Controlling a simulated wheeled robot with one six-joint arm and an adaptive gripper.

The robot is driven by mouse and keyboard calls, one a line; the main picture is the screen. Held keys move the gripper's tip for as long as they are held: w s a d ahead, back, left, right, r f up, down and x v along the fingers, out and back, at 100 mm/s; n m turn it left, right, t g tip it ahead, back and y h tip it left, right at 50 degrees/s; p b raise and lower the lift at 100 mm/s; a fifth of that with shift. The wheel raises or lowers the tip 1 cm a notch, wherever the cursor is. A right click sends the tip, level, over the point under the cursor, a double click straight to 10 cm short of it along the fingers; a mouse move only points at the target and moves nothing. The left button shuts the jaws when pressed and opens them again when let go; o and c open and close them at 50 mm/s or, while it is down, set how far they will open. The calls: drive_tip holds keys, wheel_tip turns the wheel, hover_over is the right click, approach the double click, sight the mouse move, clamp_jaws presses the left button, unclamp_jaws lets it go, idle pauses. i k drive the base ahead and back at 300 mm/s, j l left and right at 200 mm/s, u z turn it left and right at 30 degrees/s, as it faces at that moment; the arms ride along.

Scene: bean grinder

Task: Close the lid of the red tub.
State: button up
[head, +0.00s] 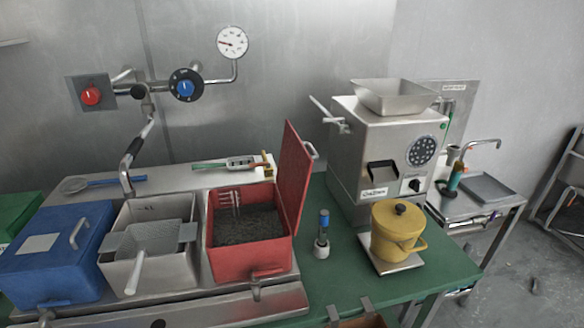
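The red tub (251,264) stands on the bench in the middle of the head view. Its red lid (296,180) stands open, roughly upright along the tub's right side, with a pale handle (311,150) on its outer face. Dark grainy stuff (247,224) fills the lower part of the tub. A fork-like tool (230,199) rests in it at the back left. My gripper is not in view.
A steel tub (122,272) with a strainer (152,240) and a shut blue tub (58,255) stand left. Right of the lid are a small blue-topped tool (323,235), the steel grinder (385,150) and a yellow lidded pot (398,235). Green bench (335,285) is bare in front.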

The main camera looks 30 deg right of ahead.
sight(294, 164)
drive_tip(key=l+u, duration=0.15)
drive_tip(key=l, duration=0.4)
drive_tip(key=l+u, duration=0.15)
drive_tip(key=l, duration=0.4)
drive_tip(key=l+u, duration=0.15)
drive_tip(key=l, duration=0.4)
drive_tip(key=k+l+u, duration=0.15)
drive_tip(key=l, duration=0.4)
drive_tip(key=k+l+u, duration=0.2)
drive_tip(key=l, duration=0.35)
drive_tip(key=i+l+u, duration=0.1)
drive_tip(key=l+u, duration=0.15)
drive_tip(key=u, duration=0.2)
drive_tip(key=i+l+u, duration=0.1)
drive_tip(key=l+u, duration=0.3)
drive_tip(key=j, duration=0.1)
